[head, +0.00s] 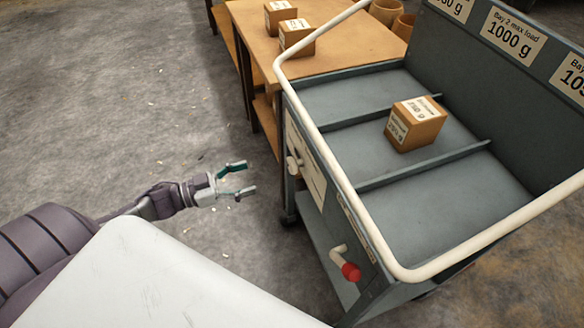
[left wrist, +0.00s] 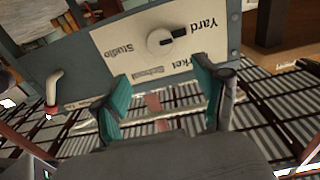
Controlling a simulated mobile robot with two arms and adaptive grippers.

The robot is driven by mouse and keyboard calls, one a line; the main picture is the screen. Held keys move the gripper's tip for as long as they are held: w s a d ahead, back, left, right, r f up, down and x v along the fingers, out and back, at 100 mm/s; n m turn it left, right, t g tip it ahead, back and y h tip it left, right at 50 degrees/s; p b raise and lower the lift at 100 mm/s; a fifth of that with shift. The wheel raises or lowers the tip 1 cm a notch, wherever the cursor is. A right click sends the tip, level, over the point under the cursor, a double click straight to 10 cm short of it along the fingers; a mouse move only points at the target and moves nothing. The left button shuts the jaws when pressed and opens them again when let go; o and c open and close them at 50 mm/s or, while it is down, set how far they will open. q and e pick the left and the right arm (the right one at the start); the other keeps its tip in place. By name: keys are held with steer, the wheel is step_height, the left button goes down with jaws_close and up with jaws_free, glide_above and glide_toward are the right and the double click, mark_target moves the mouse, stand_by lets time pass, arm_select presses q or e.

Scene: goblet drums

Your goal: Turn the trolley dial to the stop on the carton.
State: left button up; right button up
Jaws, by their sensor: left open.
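The grey trolley (head: 290,104) stands at the right of the head view. Its dial (head: 293,165) is a pale knob on the side panel; in the left wrist view the dial (left wrist: 160,41) is round, with a dark pointer towards the "Yard" word. "Studio", "Market" and another, unclear word also show around it, upside down. A brown carton (head: 416,124) sits in the trolley's middle bay; its labels are too small to read surely. My left gripper (head: 246,178) is open and empty, left of the dial and apart from it. My right gripper is out of view.
A white crank with a red knob (head: 350,271) sticks out lower on the trolley's side. A white rail (head: 345,185) runs around its top. A wooden table (head: 262,40) with small cartons (head: 297,36) stands behind. The floor (head: 130,120) left of the trolley is clear.

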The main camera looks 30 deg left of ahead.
mark_target(289, 166)
arm_select(q)
steer(key=b+x, duration=0.1)
steer(key=x, duration=1)
steer(key=shift+w+d, duration=0.2)
steer(key=shift+w, duration=0.1)
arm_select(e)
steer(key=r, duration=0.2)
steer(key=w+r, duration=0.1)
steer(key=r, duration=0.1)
arm_select(q)
steer(key=c, duration=1.1)
